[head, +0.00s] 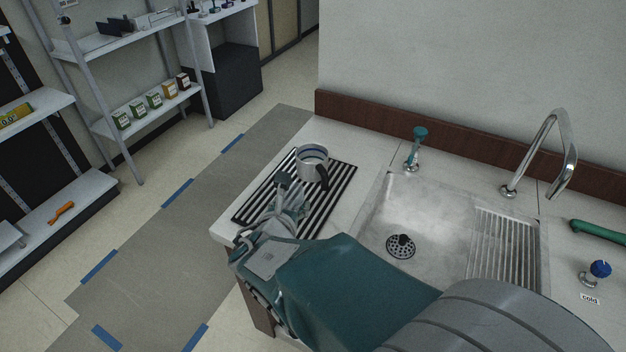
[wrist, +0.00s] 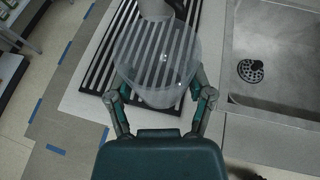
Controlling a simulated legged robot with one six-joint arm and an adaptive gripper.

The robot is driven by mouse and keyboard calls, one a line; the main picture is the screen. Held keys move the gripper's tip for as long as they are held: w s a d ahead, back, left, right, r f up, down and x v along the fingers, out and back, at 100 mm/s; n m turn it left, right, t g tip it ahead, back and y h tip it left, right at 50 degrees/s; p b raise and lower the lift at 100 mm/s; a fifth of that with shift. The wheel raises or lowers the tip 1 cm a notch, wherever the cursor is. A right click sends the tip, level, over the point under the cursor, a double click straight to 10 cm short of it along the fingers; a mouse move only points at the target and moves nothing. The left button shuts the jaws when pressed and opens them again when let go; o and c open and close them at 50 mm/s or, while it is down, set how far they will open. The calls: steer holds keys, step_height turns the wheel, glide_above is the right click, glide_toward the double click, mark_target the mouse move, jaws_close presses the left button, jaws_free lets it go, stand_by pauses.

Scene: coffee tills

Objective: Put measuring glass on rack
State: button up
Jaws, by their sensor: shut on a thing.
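A clear measuring glass (wrist: 158,62) sits between the two fingers of my gripper (wrist: 160,86) in the wrist view. My gripper is shut on it, with one finger on each side. The black slatted rack (wrist: 103,68) shows through and around the glass. I cannot tell whether the glass touches the rack. In the head view, my gripper (head: 284,204) is over the left part of the rack (head: 337,191), and the glass is hard to make out there.
A grey mug with a black handle (head: 312,162) stands on the rack just beyond my gripper. The metal sink (head: 385,220) is to the right, with a teal-topped fitting (head: 418,142) and a tall faucet (head: 560,150) behind. Shelves (head: 150,110) stand at the left.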

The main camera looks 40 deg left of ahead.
steer(key=w+a+f, duration=0.1)
steer(key=a+f, duration=0.1)
steer(key=a, duration=0.1)
steer(key=w+a+f, duration=0.2)
steer(key=f, duration=0.1)
steer(key=w+a+f, duration=0.1)
steer(key=a+f, duration=0.1)
steer(key=a, duration=0.1)
steer(key=shift+w+a+f, duration=0.15)
steer(key=shift+w+a, duration=0.15)
steer(key=shift+w+a+f, duration=0.25)
steer(key=shift+a+f, duration=0.25)
steer(key=shift+f, duration=1.65)
steer(key=shift+f, duration=0.1)
steer(key=o, duration=1.1)
steer(key=shift+o, duration=0.2)
